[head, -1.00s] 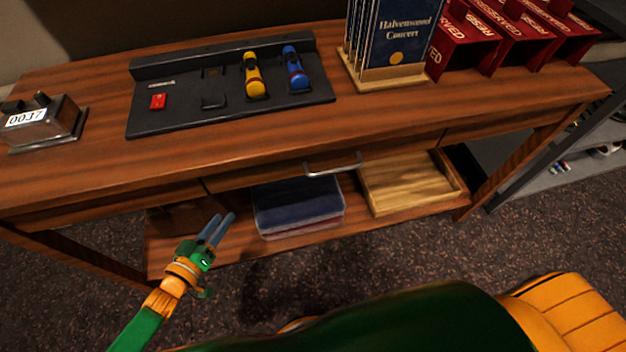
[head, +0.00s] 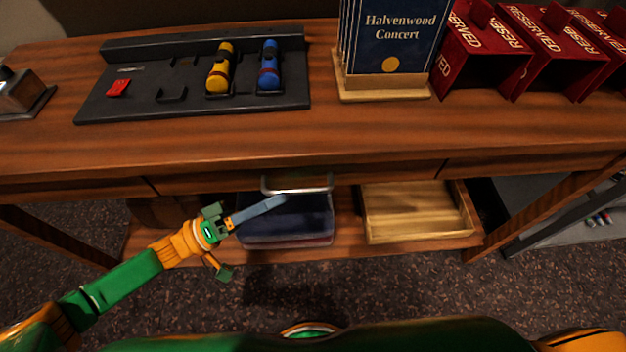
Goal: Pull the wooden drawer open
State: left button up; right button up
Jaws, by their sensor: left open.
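The wooden drawer (head: 385,174) sits in the middle of the desk's front, flush with the front as far as I can see. Its silver bar handle (head: 297,189) sticks out from its face. My left gripper (head: 282,203) is open and empty, its grey-blue fingers pointing right. Its fingertips overlap the area just below the handle's left part in the picture; I cannot tell whether they touch it. My right gripper is not in view.
On the shelf below are a clear bin with dark cloth (head: 285,240) and a wooden tray (head: 415,212). The desktop (head: 200,145) bears a black holder (head: 150,110) with yellow and blue microphones, a programme stand (head: 385,90) and red reserved signs (head: 480,60).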

aim_at(295, 189)
pick_arm(q)
jog(key=x, duration=0.4)
jog(key=shift+w+d+r, duration=0.15)
jog(key=shift+d, duration=0.15)
jog(key=shift+a, duration=0.1)
grip_shut()
dwell(1.0)
